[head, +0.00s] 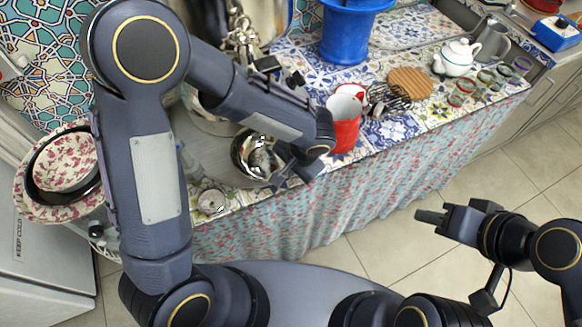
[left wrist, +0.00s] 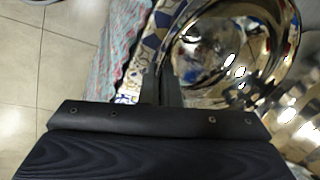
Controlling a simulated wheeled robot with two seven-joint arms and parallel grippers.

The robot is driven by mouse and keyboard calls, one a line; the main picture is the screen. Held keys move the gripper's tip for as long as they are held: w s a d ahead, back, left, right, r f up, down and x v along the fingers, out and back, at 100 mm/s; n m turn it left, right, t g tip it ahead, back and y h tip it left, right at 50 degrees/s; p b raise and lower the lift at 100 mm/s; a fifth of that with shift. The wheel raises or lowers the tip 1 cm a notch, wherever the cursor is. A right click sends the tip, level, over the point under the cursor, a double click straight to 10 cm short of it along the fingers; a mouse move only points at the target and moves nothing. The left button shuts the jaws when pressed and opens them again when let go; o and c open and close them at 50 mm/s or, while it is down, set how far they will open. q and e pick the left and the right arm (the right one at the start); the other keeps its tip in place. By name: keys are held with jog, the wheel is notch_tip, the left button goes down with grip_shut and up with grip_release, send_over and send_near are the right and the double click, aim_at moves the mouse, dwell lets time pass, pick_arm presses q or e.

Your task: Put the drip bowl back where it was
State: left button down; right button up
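The drip bowl (head: 245,150) is a shiny metal bowl in the middle of the head view, partly hidden behind my left arm. It fills the upper right of the left wrist view (left wrist: 285,25). My left gripper (head: 283,183) is at the bowl's right edge. In the left wrist view its fingers (left wrist: 162,88) are close together at the bowl's near left rim and look closed on it. Whether the bowl touches anything below is hidden. The shiny samovar (head: 240,40) stands behind, mostly covered by my arm. My right gripper (head: 428,216) is empty, over the floor at right.
A red cup (head: 346,120) stands just right of my left gripper. Floral bowls (head: 65,160) are at left.

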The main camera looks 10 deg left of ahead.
pick_arm(q)
jog(key=shift+f, duration=0.15)
jog(key=c, duration=1.6)
grip_release()
jog(key=shift+c, duration=0.2)
jog(key=shift+d+r, duration=0.1)
jog(key=shift+r, duration=0.35)
jog(key=v, duration=1.1)
jog(key=shift+r+p, duration=0.25)
jog(key=shift+p, duration=0.15)
jog(key=shift+d, duration=0.1)
